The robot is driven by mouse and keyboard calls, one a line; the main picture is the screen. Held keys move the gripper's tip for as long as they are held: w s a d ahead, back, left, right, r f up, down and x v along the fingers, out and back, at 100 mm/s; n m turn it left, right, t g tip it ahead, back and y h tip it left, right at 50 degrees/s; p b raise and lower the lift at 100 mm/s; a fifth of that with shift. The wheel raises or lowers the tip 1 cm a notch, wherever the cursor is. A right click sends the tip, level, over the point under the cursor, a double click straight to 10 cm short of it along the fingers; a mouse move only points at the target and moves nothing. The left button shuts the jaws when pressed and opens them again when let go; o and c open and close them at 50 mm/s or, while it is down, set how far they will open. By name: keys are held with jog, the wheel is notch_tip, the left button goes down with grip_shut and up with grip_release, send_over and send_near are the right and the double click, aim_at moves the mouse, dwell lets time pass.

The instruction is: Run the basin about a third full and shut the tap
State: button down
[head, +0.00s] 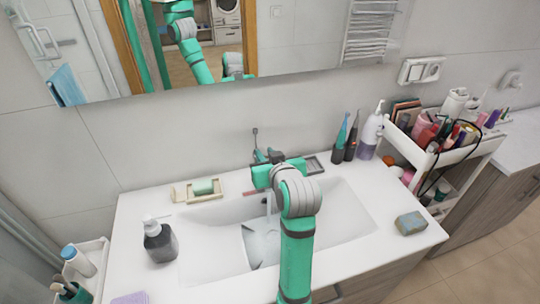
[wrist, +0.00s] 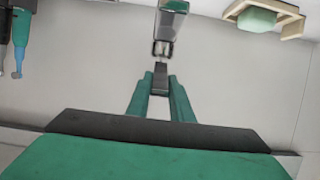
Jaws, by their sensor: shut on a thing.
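The white basin (head: 215,250) is set into the counter. A pale streak below the tap looks like running water (head: 268,204). A grey-blue patch (head: 258,246) on the basin floor looks like shallow water; my arm hides part of it and its depth is unclear. The tap (head: 256,142) stands at the basin's back edge, its body mostly hidden by my gripper (head: 268,158). In the wrist view the tap (wrist: 171,20) is at the top centre, and my gripper (wrist: 160,84) is shut on its dark lever (wrist: 160,72).
A soap dish with a green bar (head: 203,187) is behind the basin. A dark pump bottle (head: 159,240) stands left, a sponge (head: 410,223) lies right. Toothbrushes (head: 343,136) and a lotion bottle (head: 371,135) stand at the back right, beside a loaded cart (head: 470,150).

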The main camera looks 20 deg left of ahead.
jog(key=c, duration=1.6)
grip_release()
jog(key=shift+o, duration=0.2)
jog(key=v, duration=1)
jog(key=shift+s+d+r, duration=0.15)
jog(key=shift+s+d, duration=0.05)
jog(key=shift+s, duration=0.05)
jog(key=shift+w, duration=0.1)
